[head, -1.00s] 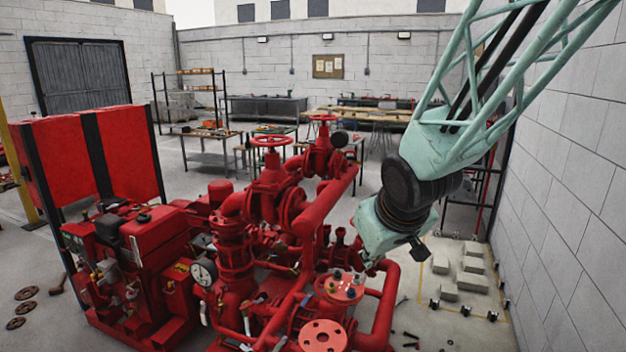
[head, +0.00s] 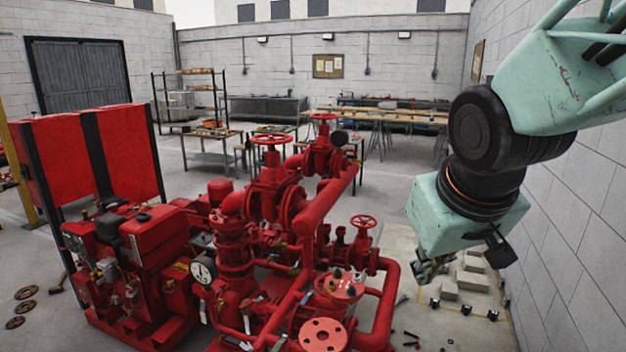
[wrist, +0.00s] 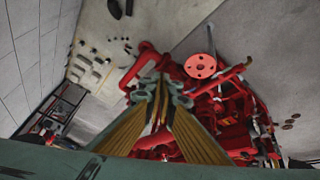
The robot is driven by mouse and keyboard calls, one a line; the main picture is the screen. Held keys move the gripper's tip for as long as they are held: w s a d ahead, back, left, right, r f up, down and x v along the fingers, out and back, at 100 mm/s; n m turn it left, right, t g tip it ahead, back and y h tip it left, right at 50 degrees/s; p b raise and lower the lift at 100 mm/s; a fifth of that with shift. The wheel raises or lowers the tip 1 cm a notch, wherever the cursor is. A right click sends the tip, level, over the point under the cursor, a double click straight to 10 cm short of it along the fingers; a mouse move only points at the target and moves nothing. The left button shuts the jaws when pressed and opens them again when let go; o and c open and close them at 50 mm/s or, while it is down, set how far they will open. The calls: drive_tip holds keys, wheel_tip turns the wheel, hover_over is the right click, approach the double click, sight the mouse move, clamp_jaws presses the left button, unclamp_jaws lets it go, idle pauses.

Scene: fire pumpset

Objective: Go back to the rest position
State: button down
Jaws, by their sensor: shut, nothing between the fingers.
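My gripper (head: 424,270) hangs below my pale green wrist, to the right of the red pumpset (head: 320,205), and is partly hidden behind the wrist. In the wrist view my gripper (wrist: 160,92) is shut and empty, its fingers pointing toward the pumpset below. The pumpset also shows in the wrist view (wrist: 228,102), apparently clear of the fingers. In the head view a small red handwheel (head: 363,221) stands upright on the pumpset's right side, left of my wrist.
A block wall (head: 570,220) runs close along the right of my arm. Red panels (head: 90,150) stand at the left. Workbenches (head: 265,107) line the back. Loose handwheels (head: 24,293) lie on the floor at left.

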drive_tip(key=s+d+r+m+g, duration=0.1)
drive_tip(key=s+r+m, duration=0.1)
drive_tip(key=s, duration=2.1)
drive_tip(key=shift+r+g+y+b, duration=0.25)
drive_tip(key=shift+g+y+b, duration=0.05)
drive_tip(key=shift+g+b, duration=0.15)
